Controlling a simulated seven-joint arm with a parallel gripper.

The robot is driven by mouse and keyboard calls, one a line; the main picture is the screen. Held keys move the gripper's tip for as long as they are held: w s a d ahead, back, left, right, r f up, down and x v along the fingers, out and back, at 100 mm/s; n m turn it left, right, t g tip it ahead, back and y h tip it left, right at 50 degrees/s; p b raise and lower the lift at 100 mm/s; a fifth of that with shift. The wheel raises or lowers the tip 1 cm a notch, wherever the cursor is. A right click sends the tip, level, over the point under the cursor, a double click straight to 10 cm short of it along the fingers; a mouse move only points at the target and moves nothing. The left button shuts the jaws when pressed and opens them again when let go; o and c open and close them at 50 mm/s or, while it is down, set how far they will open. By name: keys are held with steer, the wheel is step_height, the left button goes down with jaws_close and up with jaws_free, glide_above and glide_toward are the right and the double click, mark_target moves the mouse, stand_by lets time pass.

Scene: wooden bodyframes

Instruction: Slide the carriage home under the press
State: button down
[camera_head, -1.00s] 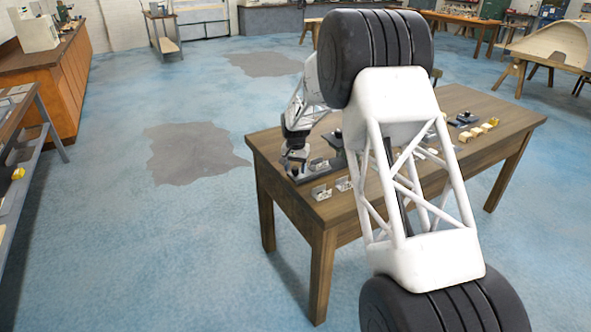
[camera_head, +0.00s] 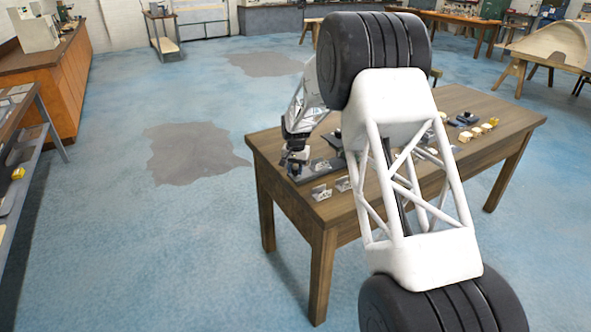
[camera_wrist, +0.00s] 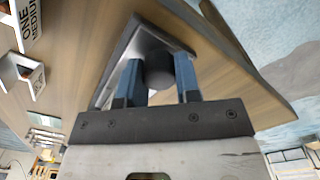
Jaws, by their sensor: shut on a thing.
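In the wrist view a dark round knob (camera_wrist: 158,70) sits between the two blue fingers of my gripper (camera_wrist: 158,82), which are shut on it. The knob stands over a grey metal piece (camera_wrist: 128,52) that looks like the carriage or its track; which one I cannot tell. In the head view my gripper (camera_head: 290,158) is low over the left end of the wooden table, at a dark flat fixture (camera_head: 305,174). The knob is hard to make out there. I cannot identify the press in either view; my arm hides the middle of the table.
Small label holders (camera_head: 320,192) stand near the table's front left edge; they also show in the wrist view (camera_wrist: 32,72). Yellowish blocks (camera_head: 476,132) and dark fixtures lie at the right of the wooden table (camera_head: 500,155). The blue floor left of the table is open.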

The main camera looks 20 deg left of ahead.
mark_target(306, 171)
steer(key=shift+w+d, duration=1.65)
steer(key=shift+w, duration=0.05)
steer(key=c, duration=0.8)
jaws_free()
steer(key=shift+r, duration=3.9)
